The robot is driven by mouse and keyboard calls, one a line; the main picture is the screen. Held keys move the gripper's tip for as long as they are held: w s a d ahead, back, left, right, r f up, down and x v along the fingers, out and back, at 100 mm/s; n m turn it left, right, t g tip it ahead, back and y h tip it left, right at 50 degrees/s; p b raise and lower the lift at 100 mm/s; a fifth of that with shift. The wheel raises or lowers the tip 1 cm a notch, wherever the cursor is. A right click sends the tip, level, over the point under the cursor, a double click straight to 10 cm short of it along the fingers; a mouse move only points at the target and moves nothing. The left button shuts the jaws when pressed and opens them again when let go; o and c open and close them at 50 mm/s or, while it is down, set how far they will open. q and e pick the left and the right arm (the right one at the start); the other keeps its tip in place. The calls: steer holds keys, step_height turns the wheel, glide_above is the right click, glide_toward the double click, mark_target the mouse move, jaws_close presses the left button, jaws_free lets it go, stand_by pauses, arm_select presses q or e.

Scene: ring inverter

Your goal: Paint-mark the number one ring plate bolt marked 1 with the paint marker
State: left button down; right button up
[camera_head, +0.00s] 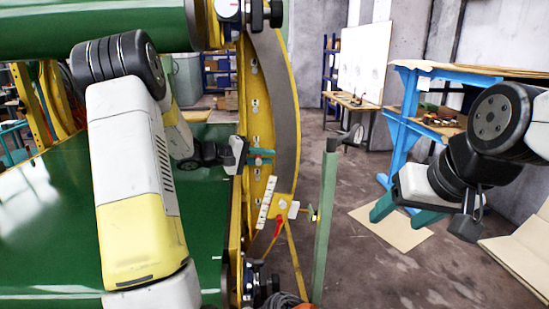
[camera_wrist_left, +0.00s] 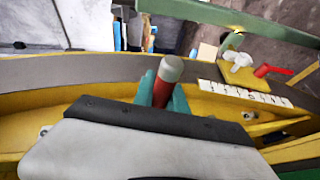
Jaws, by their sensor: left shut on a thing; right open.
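The yellow ring plate (camera_head: 262,120) with a grey curved rim stands upright in the middle of the head view. Several small bolts (camera_head: 254,105) sit along its face; I cannot read a number 1 beside any of them. My left gripper (camera_head: 262,157) is in front of the plate. In the left wrist view its teal fingers are shut on the paint marker (camera_wrist_left: 166,82), a red cylinder with a pale end. The ring plate (camera_wrist_left: 80,68) passes behind it, with a bolt (camera_wrist_left: 248,115) to the right. My right gripper (camera_head: 406,215) is open and empty, away from the plate.
A white marked strip (camera_head: 266,203) and a red lever (camera_head: 278,227) are low on the plate. A green post (camera_head: 326,220) stands just to its right. A blue workbench (camera_head: 400,120) is at the back right. Open floor lies between post and bench.

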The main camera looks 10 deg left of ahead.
stand_by(0.5)
arm_select(q)
steer(key=shift+s+d, duration=0.25)
steer(key=shift+s, duration=0.55)
steer(key=shift+s+d, duration=0.2)
steer(key=shift+s, duration=0.6)
steer(key=shift+s+d, duration=0.25)
steer(key=shift+s, duration=0.55)
